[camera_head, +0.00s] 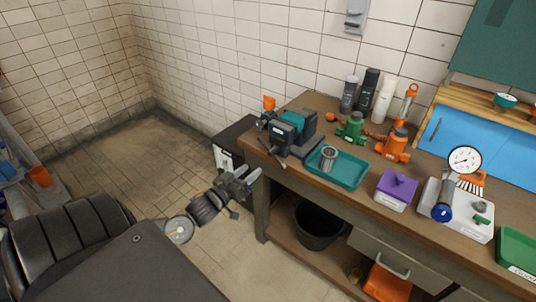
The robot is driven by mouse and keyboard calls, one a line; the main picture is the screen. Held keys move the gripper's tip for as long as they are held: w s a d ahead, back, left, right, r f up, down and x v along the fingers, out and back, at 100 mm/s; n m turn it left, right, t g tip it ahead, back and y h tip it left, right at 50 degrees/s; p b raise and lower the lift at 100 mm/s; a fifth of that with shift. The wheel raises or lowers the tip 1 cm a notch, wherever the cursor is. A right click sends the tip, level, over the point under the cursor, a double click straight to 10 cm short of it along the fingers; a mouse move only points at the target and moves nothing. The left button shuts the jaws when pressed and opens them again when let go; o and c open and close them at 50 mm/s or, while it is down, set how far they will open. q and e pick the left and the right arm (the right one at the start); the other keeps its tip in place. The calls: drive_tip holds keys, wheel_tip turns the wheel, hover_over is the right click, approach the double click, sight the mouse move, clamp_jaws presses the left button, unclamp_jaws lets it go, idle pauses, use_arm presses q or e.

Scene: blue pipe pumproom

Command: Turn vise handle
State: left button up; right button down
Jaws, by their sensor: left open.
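The vise (290,129), dark grey with a teal part, stands on the near left corner of the wooden workbench (345,195). Its dark handle (283,161) shows small at the vise's front, by the bench edge; its exact angle is hard to tell. My left gripper (250,183) is open and empty. In the picture it is just below and left of the vise, in front of the bench, and apart from the handle. My right gripper is not in view.
A teal tray (348,178) holding a metal cup (328,156) is right of the vise. A black bucket (318,226) is below.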

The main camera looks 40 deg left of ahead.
sight(269, 155)
use_arm(q)
drive_tip(key=w+p, duration=0.2)
drive_tip(key=w, duration=0.8)
drive_tip(key=shift+w, duration=0.35)
